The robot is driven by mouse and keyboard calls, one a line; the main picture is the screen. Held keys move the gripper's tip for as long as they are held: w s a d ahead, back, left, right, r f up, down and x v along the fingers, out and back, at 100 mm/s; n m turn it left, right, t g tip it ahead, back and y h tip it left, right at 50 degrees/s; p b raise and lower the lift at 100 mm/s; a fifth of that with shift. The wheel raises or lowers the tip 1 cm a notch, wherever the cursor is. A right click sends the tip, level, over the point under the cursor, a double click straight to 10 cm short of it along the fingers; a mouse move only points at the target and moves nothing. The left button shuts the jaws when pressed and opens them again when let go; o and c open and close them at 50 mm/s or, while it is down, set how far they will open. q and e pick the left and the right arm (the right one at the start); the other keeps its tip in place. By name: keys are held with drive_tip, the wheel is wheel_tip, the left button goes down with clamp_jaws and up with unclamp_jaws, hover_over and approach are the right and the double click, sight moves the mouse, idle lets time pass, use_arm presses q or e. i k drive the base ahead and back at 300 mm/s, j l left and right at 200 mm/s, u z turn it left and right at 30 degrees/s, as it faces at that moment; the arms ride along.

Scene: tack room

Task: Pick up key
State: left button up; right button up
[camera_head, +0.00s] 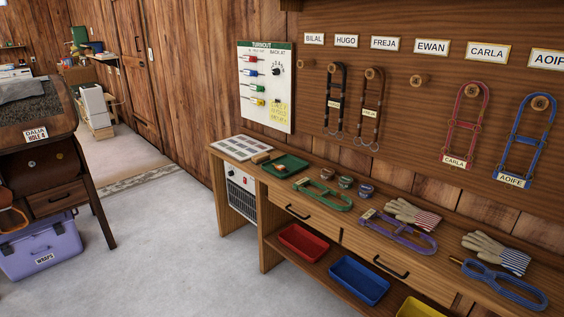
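I cannot make out a key for certain. A dark green tray (297,161) lies on the wooden workbench (383,200) along the right wall, with a small item in it that is too small to identify. A small brown block (260,158) sits just left of the tray. A white turnout board (286,83) on the wall above carries coloured tags and a dial. Neither of my grippers is in view.
Green (339,203), purple (425,245) and blue (525,297) halters and work gloves (407,211) lie along the bench. A purple box (40,250) stands at left. The grey floor (155,235) between is clear.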

sight(280, 167)
drive_tip(key=i+j+z, duration=0.2)
drive_tip(key=i+j, duration=0.35)
drive_tip(key=i+j+z, duration=0.2)
drive_tip(key=i+j, duration=0.4)
drive_tip(key=i+j+z, duration=0.25)
drive_tip(key=i+j, duration=0.3)
drive_tip(key=j, duration=0.2)
